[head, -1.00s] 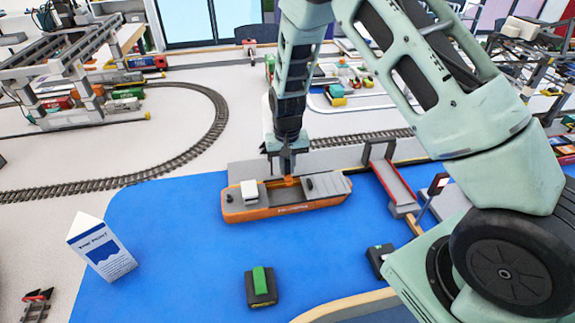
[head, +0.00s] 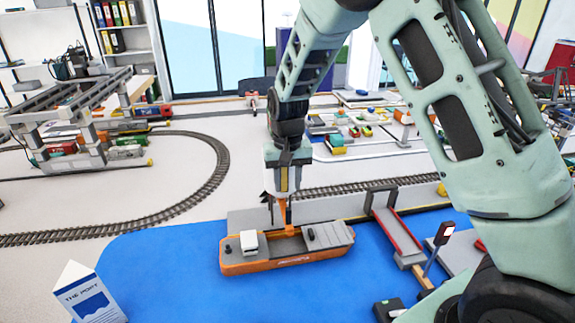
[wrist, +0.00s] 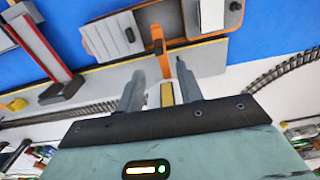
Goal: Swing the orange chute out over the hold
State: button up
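The orange chute (head: 284,212) stands at the quay edge, its lower end reaching the near boat's hold. In the wrist view the chute (wrist: 157,42) runs from the boat back between my fingers. The orange-hulled boat (head: 262,265) floats against the quay, and its grey open hold (head: 288,245) lies between a white cabin and a grey deck. My gripper (head: 281,196) is above the quay, pointing down. In the wrist view my gripper (wrist: 165,75) has its fingers apart, one on each side of the chute's line. Whether either finger touches the chute cannot be told.
A grey-and-red ramp (head: 397,232) and a signpost (head: 436,248) stand right of the boat. Railway track (head: 205,185) curves behind the quay. A grey gantry (head: 85,125) is at left. A white port sign (head: 88,295) stands front left. Blue water left of the boat is clear.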

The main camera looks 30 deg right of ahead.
notch_tip(320, 180, up, 6)
jog(key=shift+f, duration=0.1)
dwell(0.5)
jog(key=s+a+r+n+y, duration=0.1)
jog(key=s+a+n, duration=0.1)
jog(key=s+a, duration=0.45)
jog(key=s+a+r+n, duration=0.2)
jog(key=s+a+n, duration=0.1)
jog(key=s+a, duration=0.35)
jog(key=s+a+n, duration=0.2)
jog(key=s+n, duration=0.4)
jog(key=s, duration=1.2)
jog(key=shift+s+f, duration=0.35)
jog(key=shift+f, duration=0.1)
